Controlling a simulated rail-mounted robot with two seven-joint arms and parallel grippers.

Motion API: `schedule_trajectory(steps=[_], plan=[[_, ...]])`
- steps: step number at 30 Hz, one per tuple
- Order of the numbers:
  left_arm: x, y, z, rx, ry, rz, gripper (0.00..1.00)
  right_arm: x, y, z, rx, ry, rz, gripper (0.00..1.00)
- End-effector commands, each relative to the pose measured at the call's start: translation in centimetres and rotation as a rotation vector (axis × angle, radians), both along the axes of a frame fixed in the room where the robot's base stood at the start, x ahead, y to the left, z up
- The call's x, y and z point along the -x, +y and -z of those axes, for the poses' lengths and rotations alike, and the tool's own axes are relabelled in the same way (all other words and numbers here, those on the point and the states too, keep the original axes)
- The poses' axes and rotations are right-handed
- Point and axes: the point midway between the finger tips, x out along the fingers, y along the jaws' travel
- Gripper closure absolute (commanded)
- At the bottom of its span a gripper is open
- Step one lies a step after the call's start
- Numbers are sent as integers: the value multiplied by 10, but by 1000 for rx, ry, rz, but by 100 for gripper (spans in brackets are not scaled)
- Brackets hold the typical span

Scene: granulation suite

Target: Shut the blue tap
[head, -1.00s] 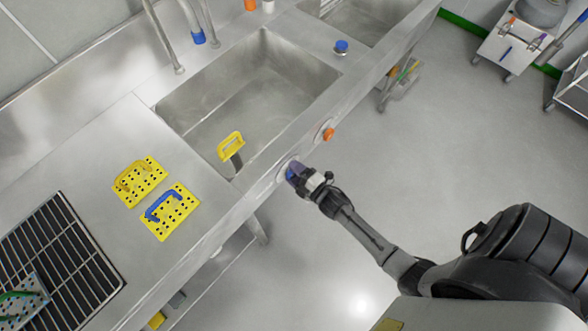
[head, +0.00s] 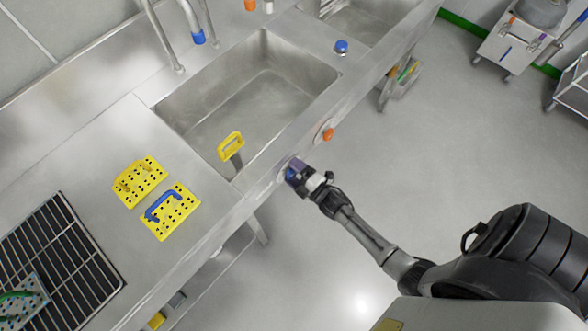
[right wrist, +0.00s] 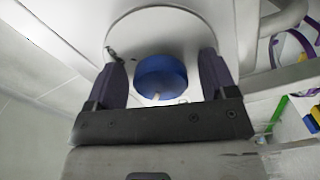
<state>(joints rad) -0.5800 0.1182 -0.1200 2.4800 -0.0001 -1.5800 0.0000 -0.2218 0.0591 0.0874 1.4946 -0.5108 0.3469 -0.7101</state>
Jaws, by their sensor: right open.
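The blue tap (right wrist: 161,76) is a round blue knob on a pale round plate (right wrist: 125,40), seen close up in the right wrist view. A small pale mark shows at its lower edge. My right gripper (right wrist: 162,84) is open, with one dark finger on each side of the knob. Small gaps show between the fingers and the knob. In the head view my right gripper (head: 296,174) is at the sink's front panel and hides most of the tap. My left gripper is not in view.
An orange knob (head: 328,134) is on the same front panel, just up and right of my gripper. The steel sink basin (head: 220,100) lies behind the panel. Yellow perforated plates (head: 170,228) lie on the counter at left. The floor (head: 440,140) at right is clear.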

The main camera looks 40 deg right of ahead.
Motion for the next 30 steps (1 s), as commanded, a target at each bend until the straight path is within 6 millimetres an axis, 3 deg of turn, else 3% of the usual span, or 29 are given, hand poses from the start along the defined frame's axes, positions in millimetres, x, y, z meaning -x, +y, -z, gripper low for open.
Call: schedule_trajectory(steps=[7,21,30], plan=[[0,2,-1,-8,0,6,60,16,-1,1,-1,2,0,22],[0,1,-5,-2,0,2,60,104,-10,1,-1,2,0,22],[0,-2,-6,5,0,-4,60,133,-13,0,0,1,0,22]])
